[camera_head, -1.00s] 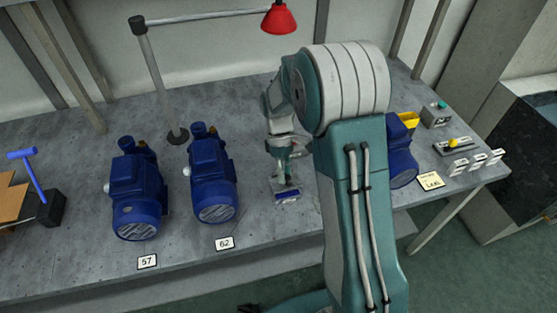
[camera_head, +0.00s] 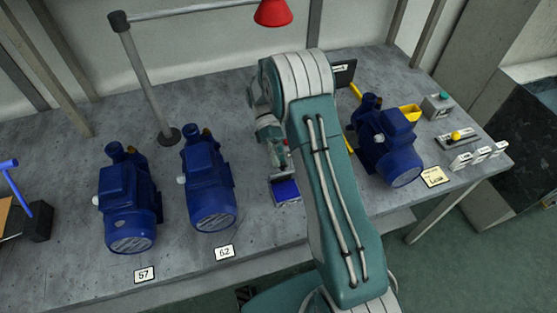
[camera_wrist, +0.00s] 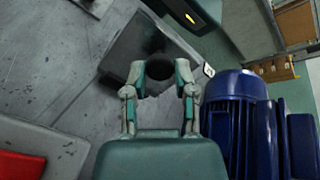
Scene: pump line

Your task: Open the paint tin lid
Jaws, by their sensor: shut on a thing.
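No thing that I can clearly recognise as a paint tin or its lid shows. In the wrist view my gripper (camera_wrist: 158,88) is shut on a dark round thing (camera_wrist: 159,70), with one finger on each side of it. A grey flat-topped piece (camera_wrist: 128,48) lies just beyond the fingertips.
Blue pumps (camera_head: 130,200) (camera_head: 208,185) stand left on the bench (camera_head: 75,185); another pump (camera_head: 385,140) stands right of my arm. A red lamp (camera_head: 272,12) hangs above. A switch box (camera_head: 438,105) and labels lie at the right.

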